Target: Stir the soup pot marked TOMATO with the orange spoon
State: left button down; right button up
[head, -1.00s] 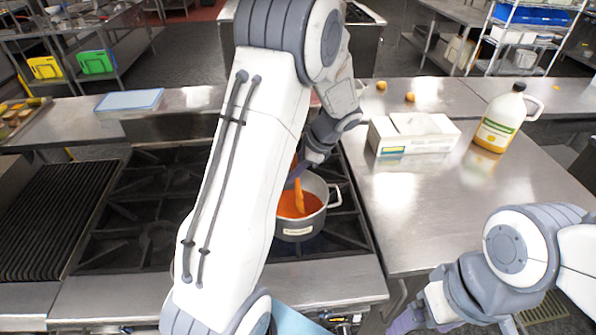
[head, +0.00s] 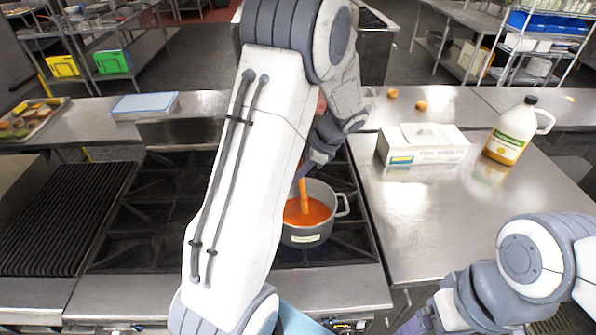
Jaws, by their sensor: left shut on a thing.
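A grey soup pot (head: 327,226) with orange-red soup (head: 318,211) stands on the stove, to the right of my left arm. A pale label shows on its front, too small to read; part of its left side is hidden by my arm. My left gripper (head: 303,172) is above the pot, shut on the orange spoon (head: 303,198). The spoon stands nearly upright with its lower end in the soup. My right gripper (head: 414,326) is at the bottom edge, well away from the pot, mostly cut off, so its opening cannot be judged.
A white box (head: 422,146) and a jug (head: 509,133) stand on the steel counter at right. Two small round orange-brown items lie behind the box. A dark grill (head: 65,215) is at far left. Free counter lies right of the pot.

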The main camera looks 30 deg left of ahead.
pick_arm(q)
notch_tip(320, 180, up, 7)
jog(key=p, duration=0.5)
jog(key=shift+r+p, duration=0.15)
jog(key=shift+p, duration=0.25)
jog(key=shift+r, duration=2.25)
